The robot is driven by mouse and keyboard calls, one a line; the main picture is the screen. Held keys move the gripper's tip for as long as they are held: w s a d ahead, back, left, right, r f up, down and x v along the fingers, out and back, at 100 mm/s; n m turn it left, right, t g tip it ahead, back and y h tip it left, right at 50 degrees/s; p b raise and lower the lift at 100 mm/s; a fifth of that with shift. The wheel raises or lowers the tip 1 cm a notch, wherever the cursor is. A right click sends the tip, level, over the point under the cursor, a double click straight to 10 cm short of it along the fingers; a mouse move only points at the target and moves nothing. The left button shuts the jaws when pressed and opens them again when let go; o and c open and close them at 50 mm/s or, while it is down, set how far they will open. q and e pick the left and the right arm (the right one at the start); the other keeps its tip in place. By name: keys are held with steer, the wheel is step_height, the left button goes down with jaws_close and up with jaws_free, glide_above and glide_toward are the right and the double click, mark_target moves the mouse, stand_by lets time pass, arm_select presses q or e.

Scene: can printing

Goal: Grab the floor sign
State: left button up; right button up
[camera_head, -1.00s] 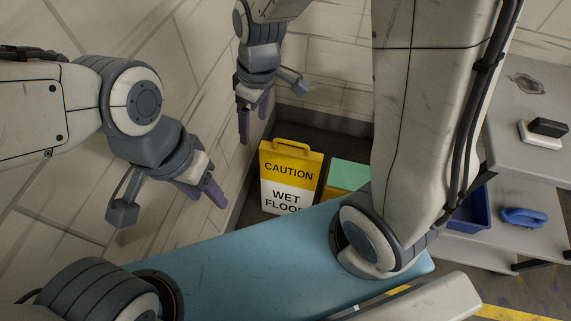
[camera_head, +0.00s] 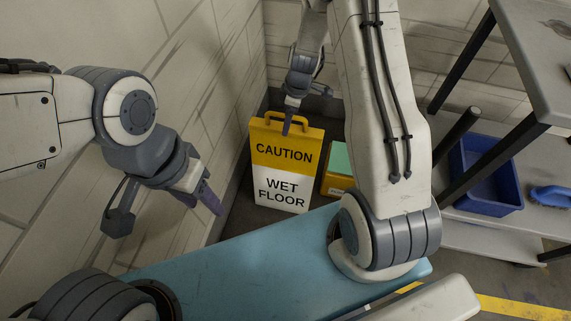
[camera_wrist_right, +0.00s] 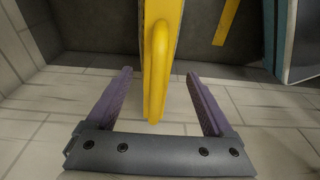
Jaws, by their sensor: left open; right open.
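The floor sign (camera_head: 282,170) is yellow above and white below, reads "CAUTION WET FLOOR", and stands upright in the corner by the wall. Its yellow top handle (camera_wrist_right: 157,65) shows in the right wrist view between the two purple fingers. My right gripper (camera_head: 288,122) is at the sign's top edge in the head view. In the right wrist view the right gripper (camera_wrist_right: 163,105) is open, with a gap on each side of the handle. My left gripper (camera_head: 200,198) is open and empty, left of the sign near the wall.
A yellow box with a green top (camera_head: 340,165) stands just right of the sign. A grey shelf cart (camera_head: 500,230) with a blue bin (camera_head: 485,178) and a blue brush (camera_head: 552,196) is at the right. Tiled walls (camera_head: 195,75) close in the left and back.

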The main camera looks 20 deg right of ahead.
steer(key=f, duration=0.1)
steer(key=f+b, duration=0.1)
steer(key=f, duration=0.1)
steer(key=w+f, duration=0.1)
steer(key=f, duration=0.1)
steer(key=shift+a+f+b, duration=0.1)
steer(key=shift+a+b, duration=0.25)
jaws_close()
